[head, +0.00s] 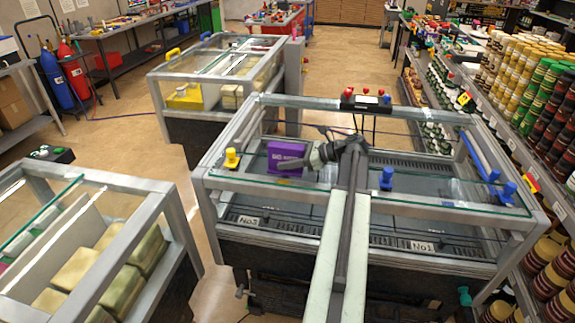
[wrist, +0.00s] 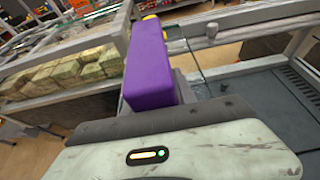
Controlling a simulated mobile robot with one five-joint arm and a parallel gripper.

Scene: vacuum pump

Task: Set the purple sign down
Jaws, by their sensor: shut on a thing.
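The purple sign (head: 286,158) is a small block with pale lettering. In the head view it is at the end of my arm, over the left part of the glass-topped pump tank (head: 420,202). My gripper (head: 318,156) is shut on the sign from its right side. In the wrist view the sign (wrist: 148,65) stands out past my gripper (wrist: 160,108), its long side pointing away. The fingertips are mostly hidden there. I cannot tell whether the sign touches anything below.
A yellow valve (head: 232,158) is left of the sign, and blue valves (head: 387,178) are to the right. A black box with red knobs (head: 366,101) sits on the back rim. A shelf of jars (head: 520,90) lines the right.

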